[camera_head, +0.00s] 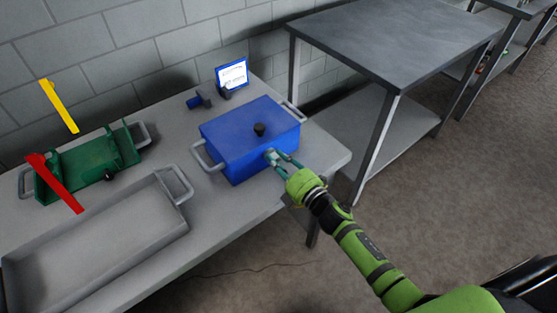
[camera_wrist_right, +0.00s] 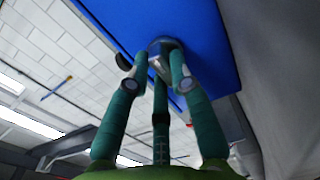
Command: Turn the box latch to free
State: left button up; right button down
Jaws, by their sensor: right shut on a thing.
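The blue box (camera_head: 245,140) stands on the grey table, its lid on and a dark round knob (camera_head: 260,129) on top. It has grey handles at both ends. My right gripper (camera_head: 274,156) is at the front face of the box, shut on the box latch. In the right wrist view my gripper's green fingers (camera_wrist_right: 158,70) close around the latch (camera_wrist_right: 162,48), a grey metal piece on the blue box (camera_wrist_right: 205,45). The fingers hide part of the latch, so its exact angle cannot be told. My left gripper is not in view.
On the table (camera_head: 225,210) are an open grey tray (camera_head: 185,198) and a green fixture (camera_head: 85,165) with red and yellow bars. A small lit screen (camera_head: 232,74) stands behind the box. Another grey table (camera_head: 400,40) stands to the right, with open floor in front.

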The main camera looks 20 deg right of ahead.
dwell(0.3)
jog(key=c, duration=1.1)
grip_release()
jog(key=v, duration=1.2)
